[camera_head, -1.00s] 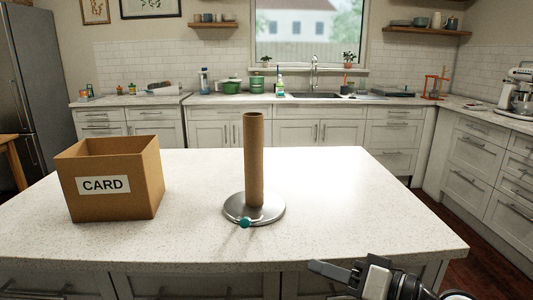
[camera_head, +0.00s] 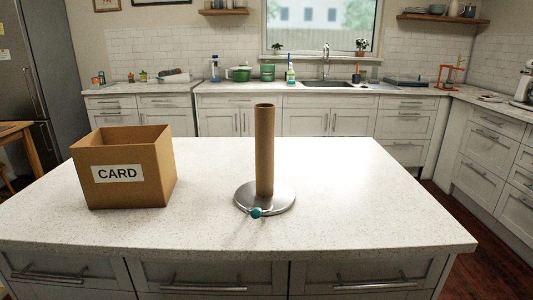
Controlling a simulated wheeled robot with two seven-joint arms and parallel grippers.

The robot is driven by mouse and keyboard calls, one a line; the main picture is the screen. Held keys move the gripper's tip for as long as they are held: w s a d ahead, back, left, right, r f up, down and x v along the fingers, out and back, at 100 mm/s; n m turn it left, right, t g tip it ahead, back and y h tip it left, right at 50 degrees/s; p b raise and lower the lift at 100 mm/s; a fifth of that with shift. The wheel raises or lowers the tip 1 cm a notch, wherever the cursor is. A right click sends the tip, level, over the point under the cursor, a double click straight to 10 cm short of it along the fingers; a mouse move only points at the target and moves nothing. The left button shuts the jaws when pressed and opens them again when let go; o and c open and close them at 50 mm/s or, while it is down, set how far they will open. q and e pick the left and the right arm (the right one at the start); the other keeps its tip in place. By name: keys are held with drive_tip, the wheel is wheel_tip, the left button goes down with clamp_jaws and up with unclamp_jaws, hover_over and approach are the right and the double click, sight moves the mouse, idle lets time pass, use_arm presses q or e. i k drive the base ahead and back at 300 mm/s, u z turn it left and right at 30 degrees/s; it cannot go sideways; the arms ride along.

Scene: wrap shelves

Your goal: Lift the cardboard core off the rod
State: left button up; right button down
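The cardboard core (camera_head: 265,150) is a tall brown tube standing upright on a round metal base (camera_head: 283,203) on the island counter. The rod inside the core is hidden by it. A teal ball (camera_head: 256,212) sits at the front edge of the base. Neither of my grippers shows in the head view.
An open cardboard box marked CARD (camera_head: 123,190) stands on the island counter (camera_head: 370,205) to the left of the core. The counter is clear to the right of the base and between the box and the base. A sink counter (camera_head: 285,88) runs along the back wall.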

sight(264, 113)
drive_tip(key=k, duration=0.6)
drive_tip(key=z, duration=0.7)
drive_tip(key=i, duration=1.05)
drive_tip(key=u, duration=0.35)
